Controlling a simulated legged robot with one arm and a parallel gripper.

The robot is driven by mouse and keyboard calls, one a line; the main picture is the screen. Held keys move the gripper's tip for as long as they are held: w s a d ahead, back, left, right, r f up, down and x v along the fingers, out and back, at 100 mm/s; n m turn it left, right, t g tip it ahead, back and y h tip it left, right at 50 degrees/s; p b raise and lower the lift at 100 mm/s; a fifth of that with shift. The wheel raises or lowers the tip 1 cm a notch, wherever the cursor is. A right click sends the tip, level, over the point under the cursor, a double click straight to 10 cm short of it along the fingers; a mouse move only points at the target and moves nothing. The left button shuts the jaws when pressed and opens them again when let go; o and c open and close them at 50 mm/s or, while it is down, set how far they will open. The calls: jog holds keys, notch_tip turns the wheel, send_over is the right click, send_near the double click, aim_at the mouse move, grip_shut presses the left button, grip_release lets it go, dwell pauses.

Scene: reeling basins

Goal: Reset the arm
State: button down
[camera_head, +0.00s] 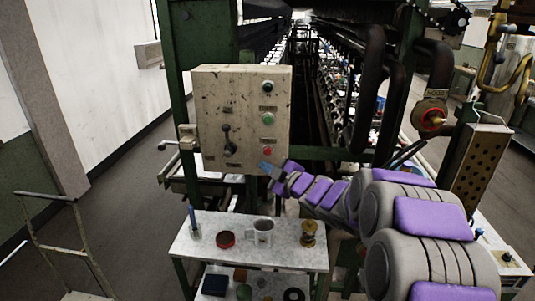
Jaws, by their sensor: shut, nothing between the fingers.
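My arm, grey with purple pads, reaches in from the lower right. My gripper (266,167) is at its end, with a small blue tip, and is shut and empty. It is just in front of or beside the lower right edge of a beige control panel (215,110). I cannot tell whether it touches the panel. The panel carries green and red buttons and dark knobs; the red button (267,152) is just above my gripper.
A lower shelf holds several small items. A metal cart frame (70,247) stands at left. The aisle floor (135,180) at left is clear.

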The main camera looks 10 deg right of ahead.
jog(key=s+d+f+m+g+h, duration=0.2)
jog(key=s+d+m+h, duration=0.15)
jog(key=s, duration=0.25)
jog(key=s+d+f+m+g+h, duration=0.2)
jog(key=s+m+g+h, duration=0.15)
jog(key=s, duration=0.35)
jog(key=s+d+f+m+g+h, duration=0.2)
jog(key=s+f+m+h, duration=0.15)
jog(key=s, duration=0.25)
jog(key=s+a+f+m+g, duration=0.1)
jog(key=s+a+g, duration=0.1)
jog(key=s, duration=0.8)
jog(key=s+a+f+m+g+y, duration=0.1)
jog(key=s+a+m+g, duration=0.1)
jog(key=s, duration=0.9)
jog(key=s+a+f+m+g+y, duration=0.1)
jog(key=s+a+g, duration=0.3)
jog(key=s, duration=0.6)
jog(key=shift+s+f+m+g, duration=0.2)
jog(key=shift+m+g, duration=0.25)
jog(key=shift+g, duration=0.3)
jog(key=shift+w+y, duration=0.1)
jog(key=shift+y, duration=0.15)
